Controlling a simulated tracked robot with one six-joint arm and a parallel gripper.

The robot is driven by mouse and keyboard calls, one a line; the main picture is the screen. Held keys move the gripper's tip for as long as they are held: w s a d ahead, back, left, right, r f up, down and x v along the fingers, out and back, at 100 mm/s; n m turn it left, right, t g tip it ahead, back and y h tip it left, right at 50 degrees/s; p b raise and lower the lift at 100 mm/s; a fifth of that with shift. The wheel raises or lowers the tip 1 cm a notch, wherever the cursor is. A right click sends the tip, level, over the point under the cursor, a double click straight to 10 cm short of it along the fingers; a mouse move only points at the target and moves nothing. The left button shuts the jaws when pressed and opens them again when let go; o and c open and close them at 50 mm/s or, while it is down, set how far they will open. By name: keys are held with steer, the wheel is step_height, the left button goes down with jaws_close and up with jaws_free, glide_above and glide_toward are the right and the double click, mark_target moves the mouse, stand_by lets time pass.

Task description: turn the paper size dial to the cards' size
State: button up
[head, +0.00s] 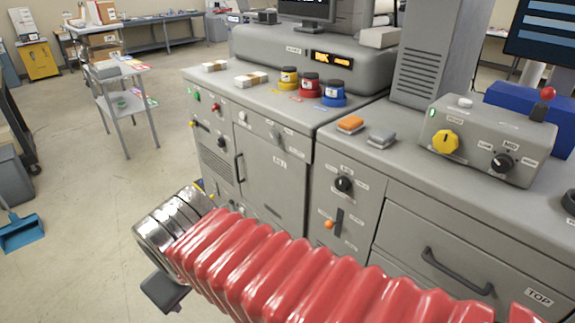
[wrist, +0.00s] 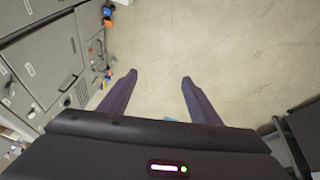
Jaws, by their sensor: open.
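Several dials show in the head view, and their labels are too small to read, so I cannot tell which is the paper size dial. A yellow dial (head: 445,141) and a black dial (head: 502,163) sit on the grey control box at the right. Another black dial (head: 344,184) is on the cabinet front. White-and-brown stacks (head: 251,79), possibly cards, lie on the machine top. My gripper (wrist: 158,78) is open and empty in the wrist view, its two fingers apart over bare floor. In the head view my red-sleeved arm hides much of the lower front.
An orange-handled lever (head: 329,224) is below the cabinet dial. Yellow, red and blue pots (head: 310,86) stand on the machine top. A small cart (head: 122,100) stands at the left, with a blue dustpan (head: 20,233) on the floor. The floor between is clear.

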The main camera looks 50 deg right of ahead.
steer(key=s+d+f+n+g+h, duration=0.1)
steer(key=d+f+g+h, duration=0.15)
steer(key=d, duration=0.45)
steer(key=s+d+f+n+g+h, duration=0.1)
steer(key=d+f+g+h, duration=0.15)
steer(key=d, duration=0.55)
steer(key=n+g+h, duration=0.2)
steer(key=n+h, duration=1)
steer(key=n, duration=0.2)
glide_toward(340, 185)
steer(key=a, duration=0.5)
steer(key=shift+w+r, duration=0.1)
steer(key=shift+w, duration=0.35)
steer(key=shift+d, duration=0.2)
steer(key=d, duration=0.4)
steer(key=s+d, duration=0.1)
steer(key=d, duration=0.4)
steer(key=s+d, duration=0.1)
steer(key=d, duration=0.3)
steer(key=shift+s+d, duration=0.1)
steer(key=shift+d, duration=0.1)
